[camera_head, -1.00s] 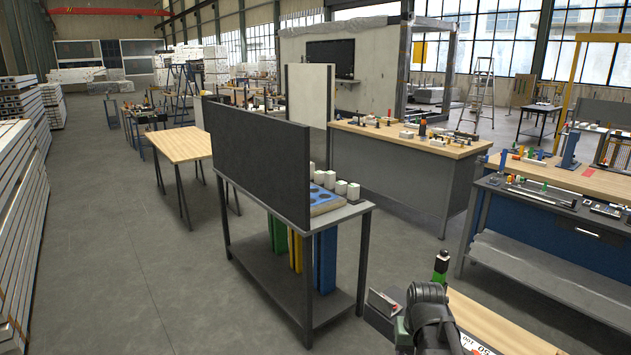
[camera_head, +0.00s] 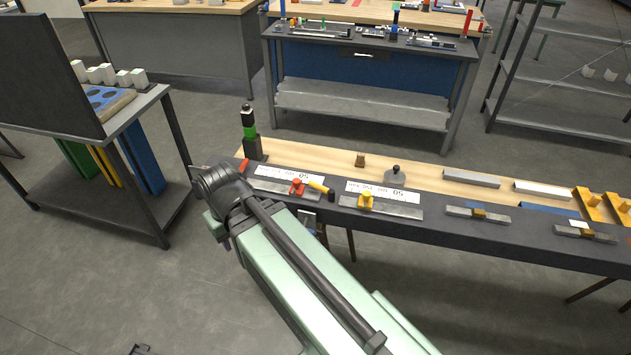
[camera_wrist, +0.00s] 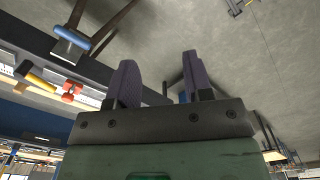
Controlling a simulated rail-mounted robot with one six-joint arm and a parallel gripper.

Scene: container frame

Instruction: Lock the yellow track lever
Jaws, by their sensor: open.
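The yellow track lever (camera_head: 366,201) stands on a grey metal rail (camera_head: 383,207) at the front edge of the long bench, beside a white printed label (camera_head: 382,190). A red lever (camera_head: 297,187) stands on the similar rail to its left. A yellow-and-black handle (camera_head: 320,188) lies between them. In the wrist view, a red lever (camera_wrist: 70,91) and a yellow-and-black handle (camera_wrist: 35,78) show at the left. My gripper (camera_wrist: 158,86) is open, with nothing between its fingers, apart from the levers. In the head view its fingers are hidden behind my arm.
A black cylinder with a green band (camera_head: 249,130) stands at the bench's left end. More rails and blocks (camera_head: 478,213) lie to the right on the bench (camera_head: 430,172). A shelf table with a dark panel (camera_head: 45,75) stands left. Open floor (camera_head: 90,290) lies in front.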

